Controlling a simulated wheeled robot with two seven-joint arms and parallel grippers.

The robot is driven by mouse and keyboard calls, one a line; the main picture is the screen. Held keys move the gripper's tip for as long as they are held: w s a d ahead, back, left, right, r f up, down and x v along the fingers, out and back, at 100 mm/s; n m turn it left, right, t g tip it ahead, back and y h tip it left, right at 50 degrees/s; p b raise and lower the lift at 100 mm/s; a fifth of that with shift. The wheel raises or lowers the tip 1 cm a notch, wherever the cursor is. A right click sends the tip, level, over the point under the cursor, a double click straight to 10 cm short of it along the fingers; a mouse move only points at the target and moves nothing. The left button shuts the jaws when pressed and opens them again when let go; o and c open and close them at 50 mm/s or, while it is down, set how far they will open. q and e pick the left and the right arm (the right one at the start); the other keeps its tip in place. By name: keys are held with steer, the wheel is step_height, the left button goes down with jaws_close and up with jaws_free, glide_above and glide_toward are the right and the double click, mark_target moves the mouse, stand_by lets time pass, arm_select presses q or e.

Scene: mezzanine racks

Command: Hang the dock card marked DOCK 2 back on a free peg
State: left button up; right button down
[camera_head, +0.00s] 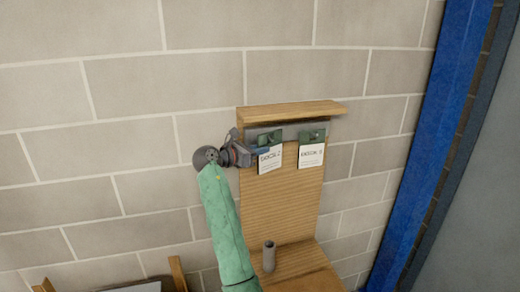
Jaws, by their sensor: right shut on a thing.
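The DOCK 2 card (271,160) is a white card with a dark green top part, in front of the grey rail (290,131) at the left of the wooden board (285,205). My right gripper (260,153) reaches it from the left and is shut on it. The card hangs slightly tilted; I cannot tell whether it sits on a peg. A second white dock card (311,157) with a green top hangs to its right, its number too small to be sure of. The pegs are hidden behind the cards. My left gripper is not in view.
A wooden top ledge (290,112) juts out just above the rail. A grey cylinder (269,256) stands on the lower wooden shelf (305,275). A blue post (425,150) rises at the right.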

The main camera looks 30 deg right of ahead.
steer(key=shift+f+p, duration=0.35)
steer(key=shift+f, duration=0.2)
stand_by(0.5)
steer(key=shift+p, duration=0.65)
stand_by(0.6)
steer(key=c, duration=1.3)
jaws_free()
steer(key=shift+w, duration=0.1)
steer(key=o, duration=0.3)
steer(key=shift+r, duration=0.15)
steer(key=shift+c, duration=0.2)
steer(key=shift+o, duration=0.2)
steer(key=shift+a, duration=0.2)
